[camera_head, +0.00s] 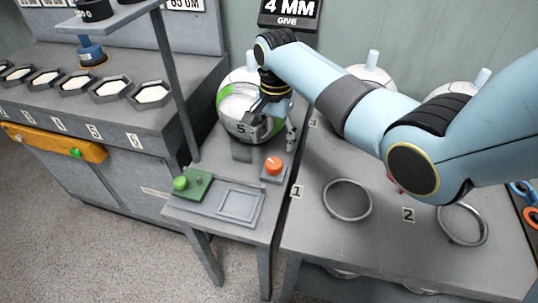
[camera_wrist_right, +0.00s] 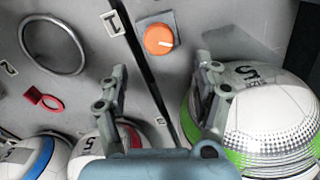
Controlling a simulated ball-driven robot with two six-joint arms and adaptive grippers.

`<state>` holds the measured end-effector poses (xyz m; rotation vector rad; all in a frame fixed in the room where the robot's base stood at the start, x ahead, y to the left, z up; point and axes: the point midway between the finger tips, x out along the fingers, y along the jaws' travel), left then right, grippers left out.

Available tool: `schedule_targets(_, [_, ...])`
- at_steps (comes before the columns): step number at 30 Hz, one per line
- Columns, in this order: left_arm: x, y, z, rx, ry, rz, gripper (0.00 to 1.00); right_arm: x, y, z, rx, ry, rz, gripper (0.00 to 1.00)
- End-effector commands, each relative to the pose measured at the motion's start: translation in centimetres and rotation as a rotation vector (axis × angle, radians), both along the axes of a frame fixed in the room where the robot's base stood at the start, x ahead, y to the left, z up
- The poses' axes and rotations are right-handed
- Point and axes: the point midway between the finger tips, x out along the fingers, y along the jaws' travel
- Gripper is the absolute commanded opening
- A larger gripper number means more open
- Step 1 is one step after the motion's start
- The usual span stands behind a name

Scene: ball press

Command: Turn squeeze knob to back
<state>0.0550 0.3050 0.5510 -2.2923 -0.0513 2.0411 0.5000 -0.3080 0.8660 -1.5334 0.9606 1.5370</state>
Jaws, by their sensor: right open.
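An orange knob (camera_head: 273,166) sits on a small grey base at the right edge of the grey stand, in front of a ball. In the right wrist view the orange knob (camera_wrist_right: 159,39) has a white mark on its face toward the right. My right gripper (camera_head: 276,120) is open and empty, in front of the ball and behind the knob. In the right wrist view the fingers (camera_wrist_right: 162,68) are apart, with the knob beyond and between them, untouched. My left gripper is not in view.
The white and green ball (camera_head: 238,101) marked 5 is close beside the gripper. A green knob (camera_head: 180,183) stands on a green plate left of a shallow tray (camera_head: 240,203). A ring (camera_head: 348,200) lies on the right table. A post (camera_head: 176,80) rises at the left.

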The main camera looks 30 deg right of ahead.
Motion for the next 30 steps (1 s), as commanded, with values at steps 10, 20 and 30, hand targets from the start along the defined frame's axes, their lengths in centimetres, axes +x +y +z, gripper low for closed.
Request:
schedule_targets(10, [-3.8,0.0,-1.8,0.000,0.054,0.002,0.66,-0.1,0.0,-7.0,0.001,0.003,0.001,0.66])
schedule_targets(20, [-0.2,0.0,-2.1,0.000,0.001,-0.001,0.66,-0.1,0.0,-9.0,0.000,-0.001,0.002,0.66])
schedule_targets(30, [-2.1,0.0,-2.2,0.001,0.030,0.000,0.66,-0.1,0.0,-8.9,0.000,0.000,0.002,0.45])
